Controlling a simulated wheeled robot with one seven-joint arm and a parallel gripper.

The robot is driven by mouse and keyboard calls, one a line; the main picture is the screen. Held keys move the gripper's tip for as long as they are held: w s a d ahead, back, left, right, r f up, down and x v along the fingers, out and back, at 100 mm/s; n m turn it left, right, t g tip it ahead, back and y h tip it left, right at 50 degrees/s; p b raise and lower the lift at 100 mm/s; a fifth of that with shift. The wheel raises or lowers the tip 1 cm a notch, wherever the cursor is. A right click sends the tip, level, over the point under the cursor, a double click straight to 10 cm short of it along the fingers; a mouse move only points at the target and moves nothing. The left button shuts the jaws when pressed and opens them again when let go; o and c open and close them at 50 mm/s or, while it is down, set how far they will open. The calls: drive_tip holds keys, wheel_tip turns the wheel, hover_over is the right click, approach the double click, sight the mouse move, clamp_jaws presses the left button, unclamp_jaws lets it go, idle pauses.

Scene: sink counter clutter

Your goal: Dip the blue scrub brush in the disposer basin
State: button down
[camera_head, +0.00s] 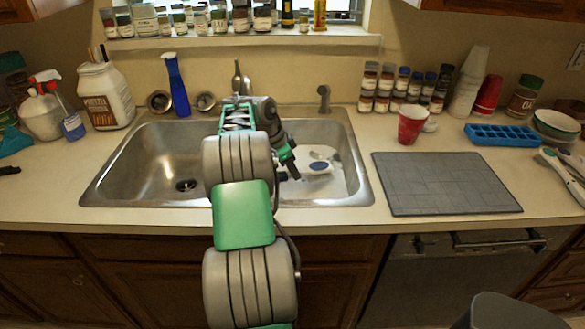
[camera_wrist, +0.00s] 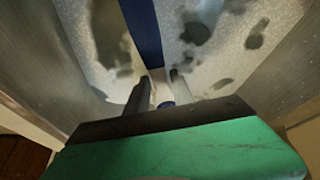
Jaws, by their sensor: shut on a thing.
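My gripper (camera_head: 290,172) is low over the right sink basin (camera_head: 352,185). In the wrist view my gripper (camera_wrist: 160,88) is shut on a slim blue thing, which I take to be the blue scrub brush (camera_wrist: 143,30). Its blue length runs away from between the fingers, and a blue bit shows by the palm. A small blue patch on white lies just right of the gripper in the head view; I cannot tell whether it is part of the brush. The left basin (camera_head: 150,165) has a dark round drain (camera_head: 186,185) and looks empty.
A divider, mostly behind my arm, separates the basins. The faucet (camera_head: 238,80) stands behind it. A blue spray bottle (camera_head: 177,88) stands behind the left basin. A grey mat (camera_head: 445,183), red cup (camera_head: 411,124) and blue tray (camera_head: 503,135) are on the right counter.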

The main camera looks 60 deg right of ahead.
wheel_tip(320, 180, down, 8)
drive_tip(key=b, duration=0.6)
drive_tip(key=shift+f, duration=0.15)
